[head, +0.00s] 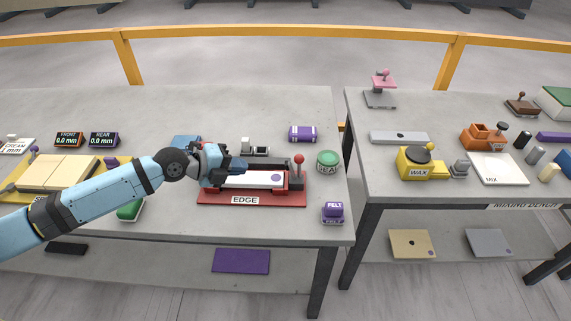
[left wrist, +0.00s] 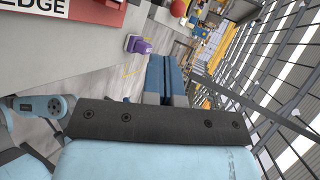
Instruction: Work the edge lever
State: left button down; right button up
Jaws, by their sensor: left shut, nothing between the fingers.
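The edge station is a red base (head: 285,203) with an EDGE label, at the middle of the left table in the head view. A white slab (head: 250,180) with a purple dot lies on it. The edge lever (head: 299,160) stands upright at its right end, with a red knob; the knob also shows at the top of the left wrist view (left wrist: 178,8). My left gripper (head: 238,166) is shut and empty, above the slab's left part and left of the lever, apart from it. It hides part of the station's back. My left fingers (left wrist: 166,78) are together in the wrist view.
A green round SEAL piece (head: 327,158) and a purple FELT block (head: 333,210) stand right of the station. A purple roll (head: 302,133) lies behind. A gap separates this table from the right one, which holds a yellow WAX pot (head: 413,165).

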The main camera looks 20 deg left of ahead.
pick_arm(q)
jog(key=shift+w+d, duration=0.1)
jog(key=shift+d, duration=0.05)
jog(key=p+x, duration=0.3)
jog(key=x, duration=0.6)
jog(key=shift+w+d+f, duration=0.1)
jog(key=shift+w+d, duration=0.15)
jog(key=shift+d, duration=0.05)
jog(key=shift+w+d+p, duration=0.5)
jog(key=shift+w+d, duration=0.85)
jog(key=shift+d, duration=0.05)
jog(key=shift+w, duration=0.15)
